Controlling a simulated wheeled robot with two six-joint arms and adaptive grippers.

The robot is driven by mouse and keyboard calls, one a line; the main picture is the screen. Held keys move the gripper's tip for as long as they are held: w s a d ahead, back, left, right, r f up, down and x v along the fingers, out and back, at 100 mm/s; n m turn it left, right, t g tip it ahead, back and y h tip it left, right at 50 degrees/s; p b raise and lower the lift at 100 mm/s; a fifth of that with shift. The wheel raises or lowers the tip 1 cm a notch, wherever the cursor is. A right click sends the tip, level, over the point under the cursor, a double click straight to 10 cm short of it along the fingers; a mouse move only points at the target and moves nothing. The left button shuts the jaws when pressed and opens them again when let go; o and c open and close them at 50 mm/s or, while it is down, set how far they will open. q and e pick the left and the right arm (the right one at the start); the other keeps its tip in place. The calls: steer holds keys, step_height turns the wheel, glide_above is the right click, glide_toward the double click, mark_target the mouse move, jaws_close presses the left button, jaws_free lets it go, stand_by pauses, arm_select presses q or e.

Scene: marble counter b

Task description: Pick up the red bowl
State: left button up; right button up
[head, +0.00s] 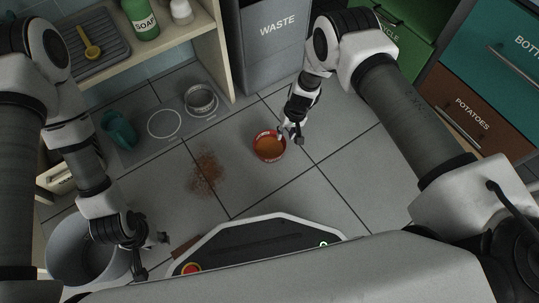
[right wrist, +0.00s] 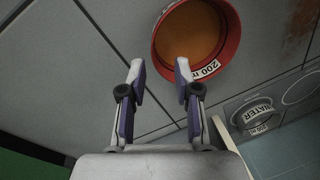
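The red bowl (head: 269,146) sits on the grey tiled floor, with an orange-brown inside and a white "200 ml" label. It also shows at the top of the right wrist view (right wrist: 196,38). My right gripper (head: 291,134) is at the bowl's right rim. In the right wrist view its two fingers (right wrist: 160,70) are apart with nothing gripped between them. One fingertip overlaps the rim by the label; I cannot tell whether it touches. My left gripper (head: 153,257) is at the lower left, fingers spread and empty, beside a grey bin.
The grey bin (head: 85,252) stands lower left. A brown spill (head: 206,173) lies left of the bowl. A mat holds a teal pitcher (head: 119,130) and a metal water bowl (head: 201,100). The waste bin (head: 277,40) and drawers (head: 480,90) stand behind and right.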

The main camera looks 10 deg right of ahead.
mark_target(284, 144)
step_height(284, 144, down, 7)
steer(key=b, duration=0.4)
steer(key=shift+a+r+b, duration=0.1)
steer(key=shift+a+b, duration=0.05)
steer(key=shift+b, duration=0.2)
steer(key=shift+r, duration=0.15)
jaws_close()
